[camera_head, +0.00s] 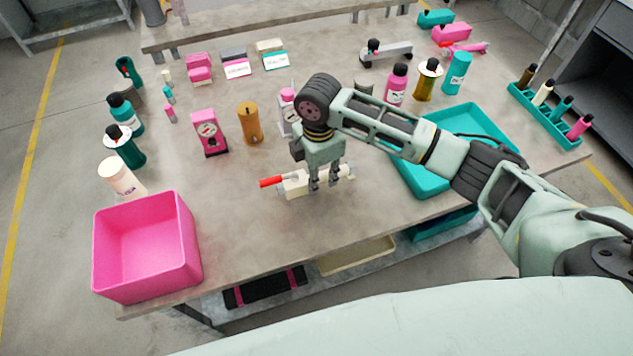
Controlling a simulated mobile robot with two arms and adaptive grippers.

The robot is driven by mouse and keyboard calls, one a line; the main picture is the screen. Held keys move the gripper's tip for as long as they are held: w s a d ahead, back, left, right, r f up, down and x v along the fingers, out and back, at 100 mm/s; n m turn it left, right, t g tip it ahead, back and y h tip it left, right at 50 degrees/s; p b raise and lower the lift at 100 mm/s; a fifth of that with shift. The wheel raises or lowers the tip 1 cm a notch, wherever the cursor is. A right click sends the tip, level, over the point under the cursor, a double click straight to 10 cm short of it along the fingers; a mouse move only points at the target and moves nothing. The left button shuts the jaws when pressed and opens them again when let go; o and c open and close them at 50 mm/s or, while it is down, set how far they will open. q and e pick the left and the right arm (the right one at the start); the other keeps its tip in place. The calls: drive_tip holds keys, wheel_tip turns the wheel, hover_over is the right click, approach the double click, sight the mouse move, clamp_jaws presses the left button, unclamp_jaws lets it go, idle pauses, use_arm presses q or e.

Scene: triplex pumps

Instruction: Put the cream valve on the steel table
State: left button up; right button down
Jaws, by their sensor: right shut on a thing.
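The cream valve (297,184) has a red handle at its left end. It is in the middle of the head view, over the steel table (240,213). My right gripper (323,187) points down and is shut on the cream valve near its middle, with its fingers hiding part of the body. I cannot tell whether the valve touches the table top or hangs just above it. My left gripper is not in view.
A pink bin (148,240) stands at the table's front left corner. A teal tray (412,178) lies right of the valve, partly behind my right arm. Bottles, a pink gauge (209,133) and an orange cylinder (249,123) stand further back. Bare table surrounds the valve's left and front.

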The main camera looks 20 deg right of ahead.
drive_tip(key=shift+a+f+p, duration=0.2)
drive_tip(key=shift+f+p, duration=0.25)
drive_tip(key=shift+f, duration=1.65)
drive_tip(key=shift+f, duration=0.1)
drive_tip(key=c, duration=1.5)
unclamp_jaws()
drive_tip(key=shift+o, duration=0.2)
wheel_tip(320, 180, up, 12)
drive_tip(key=shift+r+b, duration=0.1)
drive_tip(key=shift+b, duration=0.55)
